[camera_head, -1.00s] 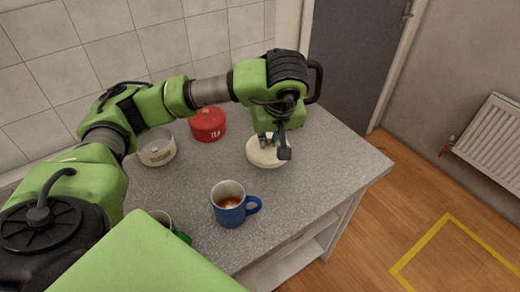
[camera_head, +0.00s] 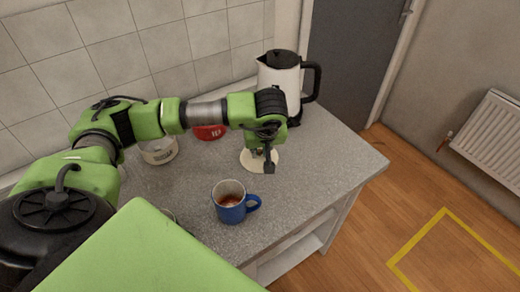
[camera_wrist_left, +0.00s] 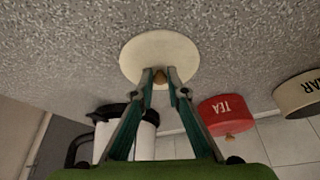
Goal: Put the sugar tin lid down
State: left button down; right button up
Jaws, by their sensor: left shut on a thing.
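The sugar tin lid (camera_head: 247,160) is a round cream disc with a small wooden knob. My left gripper (camera_head: 259,152) points down over it and is shut on the knob; the wrist view shows the fingertips (camera_wrist_left: 160,75) around the knob and the lid (camera_wrist_left: 143,54) level against the worktop. I cannot tell whether the lid touches the surface or sits just above it. The cream sugar tin (camera_head: 158,152), without its lid, stands at the back left, partly behind my arm. It also shows in the wrist view (camera_wrist_left: 299,95). My right gripper is out of view.
A blue mug (camera_head: 229,213) with brown liquid stands in front of the lid. A red tea tin (camera_head: 208,132) and a white kettle (camera_head: 284,76) stand behind it. The speckled grey worktop (camera_head: 315,165) is clear right of the lid, up to its edge.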

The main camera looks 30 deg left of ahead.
pick_arm(q)
jog(key=c, duration=2)
grip_release()
jog(key=shift+d+r, duration=0.1)
jog(key=shift+r, duration=0.15)
jog(key=b+v, duration=0.3)
jog(key=v, duration=0.8)
jog(key=shift+s+r, duration=0.2)
jog(key=shift+r, duration=0.1)
